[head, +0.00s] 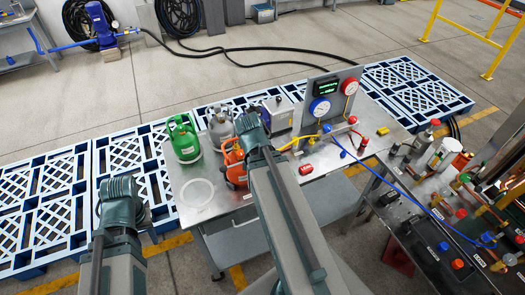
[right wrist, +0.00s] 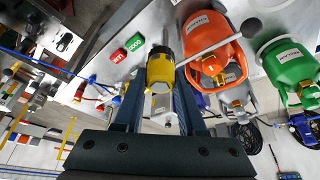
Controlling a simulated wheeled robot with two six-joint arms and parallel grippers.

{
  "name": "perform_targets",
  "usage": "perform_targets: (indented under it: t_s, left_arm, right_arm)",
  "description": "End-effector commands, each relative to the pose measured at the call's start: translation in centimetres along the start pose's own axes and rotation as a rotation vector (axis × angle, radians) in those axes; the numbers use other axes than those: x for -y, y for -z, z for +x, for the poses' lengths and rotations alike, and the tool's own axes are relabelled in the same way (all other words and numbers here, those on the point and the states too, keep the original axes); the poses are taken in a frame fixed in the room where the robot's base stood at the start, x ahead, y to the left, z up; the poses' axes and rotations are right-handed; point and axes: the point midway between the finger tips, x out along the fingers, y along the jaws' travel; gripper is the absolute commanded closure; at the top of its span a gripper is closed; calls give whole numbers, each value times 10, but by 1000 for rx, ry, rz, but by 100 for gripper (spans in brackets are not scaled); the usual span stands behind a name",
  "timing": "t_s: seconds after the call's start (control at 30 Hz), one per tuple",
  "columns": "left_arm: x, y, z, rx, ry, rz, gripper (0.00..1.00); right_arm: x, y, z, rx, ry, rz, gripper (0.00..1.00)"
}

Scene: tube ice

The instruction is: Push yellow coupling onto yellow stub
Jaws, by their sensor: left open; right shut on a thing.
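In the right wrist view, a yellow coupling (right wrist: 160,68) with a dark end sits between the two fingers of my right gripper (right wrist: 160,98), which is shut on it. My left gripper (head: 122,192) is open and empty at the lower left, over the blue pallet and away from the coupling.
The steel table (head: 205,225) carries a green cylinder (head: 184,143), a grey cylinder (head: 221,128) and an orange cylinder (head: 236,165). A dark cart (head: 400,225) with fittings stands at right.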

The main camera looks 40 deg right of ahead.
Motion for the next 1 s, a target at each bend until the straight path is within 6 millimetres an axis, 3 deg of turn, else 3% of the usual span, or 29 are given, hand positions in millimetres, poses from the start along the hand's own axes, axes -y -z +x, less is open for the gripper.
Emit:
perform_targets:
  t_s: [0.27, 0.73, 0.83, 1.0]
  left_arm:
    - [-2, 2, 26, 0, 0, 1, 56]
    - [-13, 9, 143, -2, 3, 9, 56]
    - [-14, 10, 155, -2, 3, 10, 56]
    - [-14, 10, 156, -2, 3, 10, 56]
  right_arm:
    - [0, -10, 24, 0, 0, 0, 100]
    - [0, -55, 133, 0, 0, 0, 100]
    - [0, -60, 144, 0, 0, 0, 100]
    - [0, -60, 145, 0, 0, 0, 100]
